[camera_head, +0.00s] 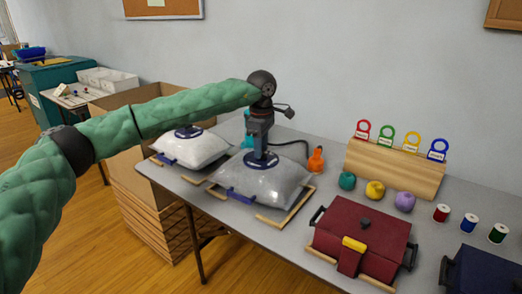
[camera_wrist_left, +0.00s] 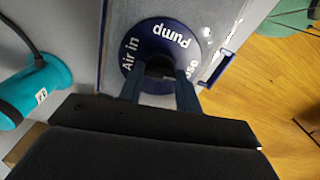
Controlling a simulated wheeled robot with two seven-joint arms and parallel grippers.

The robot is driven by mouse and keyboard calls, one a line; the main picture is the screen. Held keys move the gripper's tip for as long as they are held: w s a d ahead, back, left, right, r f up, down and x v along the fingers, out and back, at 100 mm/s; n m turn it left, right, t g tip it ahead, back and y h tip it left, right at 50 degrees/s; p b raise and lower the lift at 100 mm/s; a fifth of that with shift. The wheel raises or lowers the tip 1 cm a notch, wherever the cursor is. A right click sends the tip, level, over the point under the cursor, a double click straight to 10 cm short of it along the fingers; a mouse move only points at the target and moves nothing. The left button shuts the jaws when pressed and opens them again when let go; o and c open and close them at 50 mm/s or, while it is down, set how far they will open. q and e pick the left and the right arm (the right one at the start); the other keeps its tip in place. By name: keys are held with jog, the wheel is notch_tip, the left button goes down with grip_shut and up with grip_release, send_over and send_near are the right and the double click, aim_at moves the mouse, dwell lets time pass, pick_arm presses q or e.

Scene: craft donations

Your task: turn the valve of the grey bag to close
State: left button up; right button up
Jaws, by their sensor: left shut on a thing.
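The grey bag (camera_head: 270,188) lies plump on a wooden-edged tray on the table, with a blue clip at its front edge. Its round dark blue valve (camera_head: 247,161) is on top. In the left wrist view the valve disc (camera_wrist_left: 133,57) bears the words "Air in" and "pump"; a third word is partly hidden by a finger. My left gripper (camera_head: 260,152) points straight down over the valve. In the left wrist view its two fingers (camera_wrist_left: 160,80) are shut on the valve's central knob, which is mostly hidden between them. My right gripper is in neither view.
A white bag (camera_head: 190,150) with its own valve lies to the left. An orange pump (camera_head: 316,161) stands behind right; a teal one (camera_wrist_left: 35,92) is close by. A dark red case (camera_head: 385,238), yarn balls and thread spools fill the right side.

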pick_arm(q)
jog(key=shift+m, duration=0.8)
jog(key=o, duration=1)
jog(key=shift+r+b, duration=0.35)
jog(key=shift+r, duration=3.55)
